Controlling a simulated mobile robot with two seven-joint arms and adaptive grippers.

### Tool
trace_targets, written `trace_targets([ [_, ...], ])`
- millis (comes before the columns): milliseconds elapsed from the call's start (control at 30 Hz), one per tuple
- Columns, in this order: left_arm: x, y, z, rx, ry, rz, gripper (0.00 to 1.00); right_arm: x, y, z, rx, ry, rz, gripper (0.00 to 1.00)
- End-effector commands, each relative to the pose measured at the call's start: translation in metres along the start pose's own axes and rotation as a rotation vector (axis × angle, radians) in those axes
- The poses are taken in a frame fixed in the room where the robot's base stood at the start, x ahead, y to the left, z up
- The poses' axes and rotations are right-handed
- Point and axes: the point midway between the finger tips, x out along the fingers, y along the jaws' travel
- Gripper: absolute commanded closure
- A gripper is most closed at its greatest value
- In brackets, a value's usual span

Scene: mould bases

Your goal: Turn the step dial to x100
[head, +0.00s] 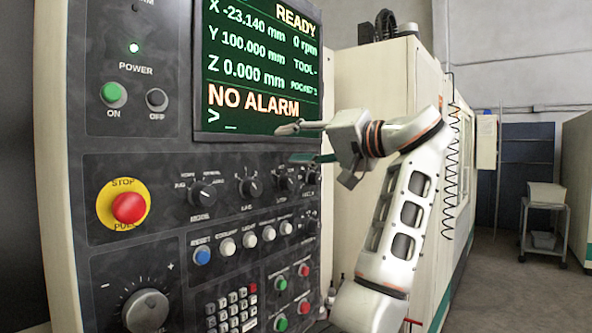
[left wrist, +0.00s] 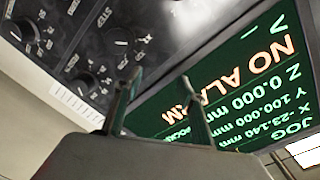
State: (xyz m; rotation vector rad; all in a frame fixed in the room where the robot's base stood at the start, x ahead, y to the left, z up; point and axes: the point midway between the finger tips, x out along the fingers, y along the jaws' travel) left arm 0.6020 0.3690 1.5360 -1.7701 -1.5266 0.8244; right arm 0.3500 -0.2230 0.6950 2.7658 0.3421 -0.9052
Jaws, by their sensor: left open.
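The step dial (head: 285,183) is a small black knob in the row of dials below the screen, third from the left in the head view. Its scale marks are too small to read, so I cannot tell its setting. In the left wrist view a STEP label (left wrist: 104,17) shows upside down among the dials. My left gripper (head: 292,144) is open and empty, in front of the screen's lower edge. It is above the step dial and apart from it. Its two fingers show in the left wrist view (left wrist: 160,100). My right gripper is not in view.
The mode dial (head: 202,195) and axis dial (head: 249,187) are left of the step dial. A red stop button (head: 129,208) and a row of push buttons (head: 250,239) are nearby. The screen (head: 255,60) reads READY and NO ALARM.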

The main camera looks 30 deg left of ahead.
Motion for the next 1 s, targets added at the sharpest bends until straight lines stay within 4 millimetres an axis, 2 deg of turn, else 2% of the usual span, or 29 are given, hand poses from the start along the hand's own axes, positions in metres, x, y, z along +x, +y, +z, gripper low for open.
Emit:
trace_targets([
  [200,0.000,-0.014,-0.012,0.002,0.000,0.002,0.60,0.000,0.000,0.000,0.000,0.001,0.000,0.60],
  [567,-0.001,-0.015,-0.013,0.006,0.000,0.002,0.60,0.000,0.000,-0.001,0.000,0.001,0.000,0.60],
  [667,-0.009,-0.005,-0.007,0.064,-0.003,-0.001,0.60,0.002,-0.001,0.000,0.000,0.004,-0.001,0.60],
  [900,-0.056,0.051,0.030,0.453,-0.023,-0.035,0.60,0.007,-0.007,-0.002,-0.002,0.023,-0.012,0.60],
  [1000,-0.069,0.065,0.041,0.573,-0.028,-0.052,0.60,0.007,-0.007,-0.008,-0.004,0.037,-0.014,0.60],
])
